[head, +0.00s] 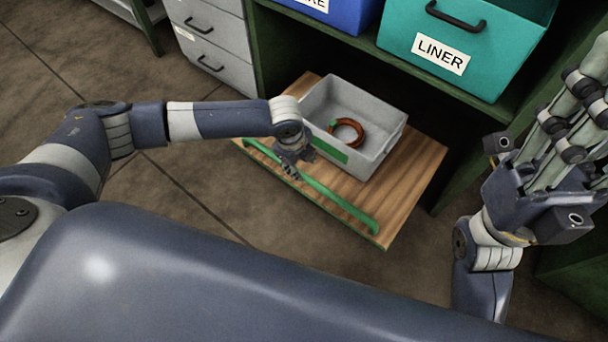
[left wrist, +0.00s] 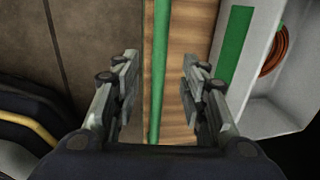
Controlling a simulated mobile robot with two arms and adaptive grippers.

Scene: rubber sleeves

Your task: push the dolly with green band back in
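The dolly (head: 405,185) is a wooden board sticking out from under the shelf. A green bar (head: 345,205) runs along its front edge. It carries a grey bin (head: 375,162) with a green label. My left gripper (head: 291,168) is over the left part of the green bar. In the left wrist view my left gripper (left wrist: 158,85) is open, its fingers on either side of the green bar (left wrist: 160,50) with gaps between. My right gripper (head: 580,105) is raised at the right, away from the dolly; its fingertips are too unclear to judge.
A reddish-brown ring (head: 346,132) lies in the grey bin. A teal bin (head: 468,40) labelled LINER and a blue bin (head: 340,12) stand on the green shelf (head: 400,62) above. Grey drawers (head: 215,50) stand at the left. The floor (head: 190,200) before the dolly is clear.

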